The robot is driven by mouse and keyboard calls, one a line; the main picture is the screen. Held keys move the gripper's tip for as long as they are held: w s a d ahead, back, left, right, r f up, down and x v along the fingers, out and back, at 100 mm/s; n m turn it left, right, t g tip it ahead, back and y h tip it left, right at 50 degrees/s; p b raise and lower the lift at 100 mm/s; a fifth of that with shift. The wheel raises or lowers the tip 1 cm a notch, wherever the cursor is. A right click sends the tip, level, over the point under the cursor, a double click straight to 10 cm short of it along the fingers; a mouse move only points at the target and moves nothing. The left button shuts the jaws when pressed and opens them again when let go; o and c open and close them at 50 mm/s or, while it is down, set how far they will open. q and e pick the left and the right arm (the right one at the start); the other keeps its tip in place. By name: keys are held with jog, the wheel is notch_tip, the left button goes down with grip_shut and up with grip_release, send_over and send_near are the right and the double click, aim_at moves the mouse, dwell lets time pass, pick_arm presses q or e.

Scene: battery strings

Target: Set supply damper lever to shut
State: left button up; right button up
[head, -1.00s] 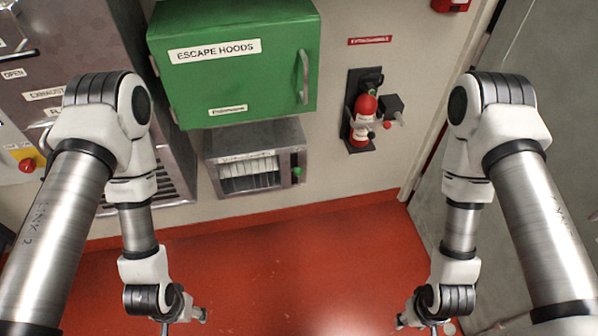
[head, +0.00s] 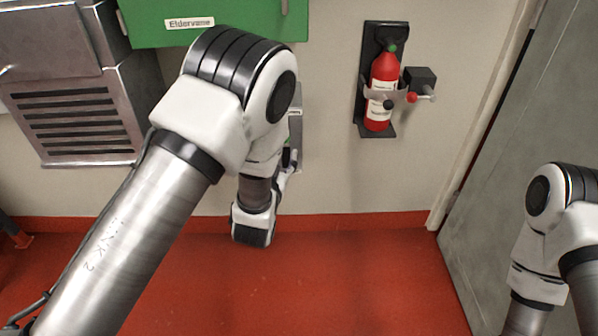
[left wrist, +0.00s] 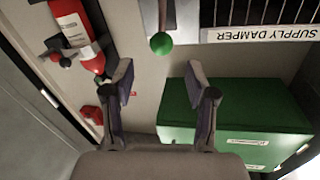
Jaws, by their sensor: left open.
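The supply damper lever ends in a green ball knob (left wrist: 161,43) in the left wrist view, its grey stem running up to the top edge. Beside it is the damper's slatted face with an upside-down "SUPPLY DAMPER" label (left wrist: 262,35). My left gripper (left wrist: 160,75) is open and empty, its fingers on either side of the line toward the knob, which appears beyond the fingertips. In the head view my left gripper (head: 287,165) is mostly hidden by my arm, in front of the damper unit (head: 297,132), of which only the right edge shows. My right gripper is out of view.
A green escape hoods cabinet (head: 215,18) hangs above the damper; it also shows in the left wrist view (left wrist: 235,115). A red extinguisher (head: 383,75) on a bracket is to the right, with a small red-knobbed lever box (head: 420,80) beside it. Red floor lies below.

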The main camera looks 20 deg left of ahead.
pick_arm(q)
jog(key=w, duration=0.5)
jog(key=w+b, duration=0.1)
jog(key=w, duration=0.2)
jog(key=shift+a+f, duration=0.15)
jog(key=shift+a, duration=0.25)
grip_shut()
